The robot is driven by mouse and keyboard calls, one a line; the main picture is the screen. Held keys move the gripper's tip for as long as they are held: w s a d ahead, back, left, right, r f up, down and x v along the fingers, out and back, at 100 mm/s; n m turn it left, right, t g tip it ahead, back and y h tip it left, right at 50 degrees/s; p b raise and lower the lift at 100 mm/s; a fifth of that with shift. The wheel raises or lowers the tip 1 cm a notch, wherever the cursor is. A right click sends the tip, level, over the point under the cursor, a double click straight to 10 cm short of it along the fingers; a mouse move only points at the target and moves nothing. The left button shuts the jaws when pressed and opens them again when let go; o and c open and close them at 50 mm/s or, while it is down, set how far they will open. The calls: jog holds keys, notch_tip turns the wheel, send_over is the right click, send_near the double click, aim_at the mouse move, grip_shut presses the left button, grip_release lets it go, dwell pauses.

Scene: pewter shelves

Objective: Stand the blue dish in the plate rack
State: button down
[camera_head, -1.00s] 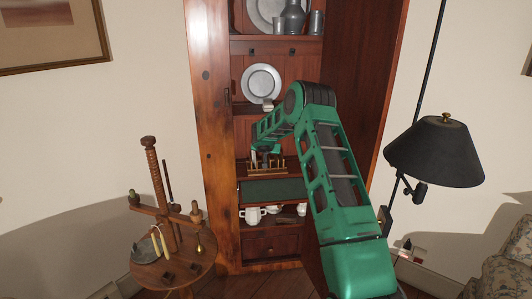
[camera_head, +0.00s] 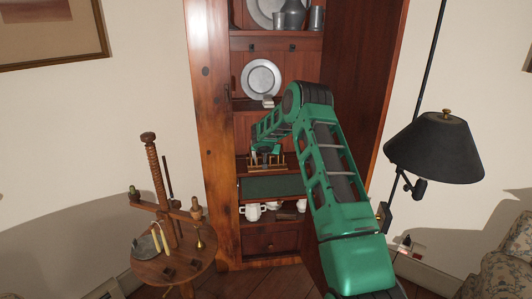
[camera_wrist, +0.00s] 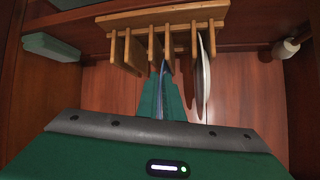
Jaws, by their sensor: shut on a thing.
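The wooden plate rack (camera_wrist: 190,15) crosses the top of the wrist view, its pegs pointing down in the picture. It also shows in the head view (camera_head: 279,166), on a cabinet shelf and partly behind my arm. My gripper (camera_wrist: 161,82) is shut on the blue dish (camera_wrist: 161,76), which shows edge-on as a thin pale blue strip between the two green fingers. The dish and fingertips overlap the rack's pegs in the wrist view; whether the dish touches the rack's base cannot be told. In the head view my gripper (camera_head: 265,152) is small and at the rack.
Another plate (camera_wrist: 202,75) stands edge-on in the rack, right of my fingers. A green block-like thing (camera_wrist: 50,46) lies at the left. A white rounded thing (camera_wrist: 285,49) is at the right. The cabinet's side walls enclose the shelf. A pewter plate (camera_head: 262,77) stands on the shelf above.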

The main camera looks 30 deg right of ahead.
jog(key=shift+f, duration=0.75)
jog(key=c, duration=1.8)
grip_release()
jog(key=shift+f, duration=0.1)
jog(key=shift+s+f, duration=0.1)
jog(key=shift+s, duration=0.05)
jog(key=v, duration=1)
jog(key=shift+a+r, duration=0.25)
jog(key=shift+r, duration=0.2)
